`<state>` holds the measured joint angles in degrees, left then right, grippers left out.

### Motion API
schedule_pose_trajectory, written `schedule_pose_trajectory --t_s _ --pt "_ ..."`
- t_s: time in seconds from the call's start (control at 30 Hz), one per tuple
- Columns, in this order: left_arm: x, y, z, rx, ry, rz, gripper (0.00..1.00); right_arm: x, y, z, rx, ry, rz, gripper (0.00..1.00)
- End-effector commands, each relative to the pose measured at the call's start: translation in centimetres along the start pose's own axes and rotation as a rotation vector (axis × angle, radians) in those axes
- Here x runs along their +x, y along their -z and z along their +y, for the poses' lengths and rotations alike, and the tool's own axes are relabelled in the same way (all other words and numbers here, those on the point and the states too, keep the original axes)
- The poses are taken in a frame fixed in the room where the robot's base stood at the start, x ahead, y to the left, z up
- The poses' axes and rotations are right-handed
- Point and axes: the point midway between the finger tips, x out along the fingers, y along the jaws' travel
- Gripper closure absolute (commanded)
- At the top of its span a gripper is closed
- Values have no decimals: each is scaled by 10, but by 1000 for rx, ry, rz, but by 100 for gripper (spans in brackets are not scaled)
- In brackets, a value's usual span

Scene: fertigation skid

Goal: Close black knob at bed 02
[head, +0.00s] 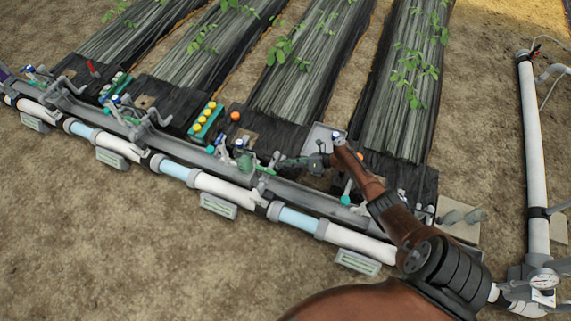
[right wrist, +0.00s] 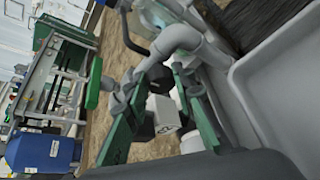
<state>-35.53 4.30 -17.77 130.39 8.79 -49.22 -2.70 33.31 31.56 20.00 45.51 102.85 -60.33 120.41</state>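My right gripper (head: 284,163) reaches in from the right over the pipe rail at the front of the planted beds. In the right wrist view its green fingers (right wrist: 157,82) stand apart. A black knob (right wrist: 163,88) and a white block (right wrist: 165,113) show between them, with gaps to the fingers. I cannot tell whether either finger touches the knob. In the head view the knob is hidden or too small to make out at the gripper. My left gripper is not in view.
Grey pipework (right wrist: 180,42) runs close beyond the fingers. A pale grey tray (right wrist: 285,95) lies close on the right in the wrist view. White pipe (head: 220,188) runs along the bed fronts. A green rack with yellow tops (head: 206,120) stands left. Bare soil lies in front.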

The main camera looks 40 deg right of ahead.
Motion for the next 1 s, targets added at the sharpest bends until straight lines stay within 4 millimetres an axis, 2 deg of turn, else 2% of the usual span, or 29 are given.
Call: schedule_pose_trajectory --t_s 0.27,0.6,0.77,1.0 --pt "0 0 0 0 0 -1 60 0 1 0 1 -1 0 59" --pt "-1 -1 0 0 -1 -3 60 -5 0 -1 -1 1 -1 59" --pt "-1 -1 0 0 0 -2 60 -29 2 -1 -1 3 1 59" --pt "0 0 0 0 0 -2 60 -79 2 -1 0 1 1 59"
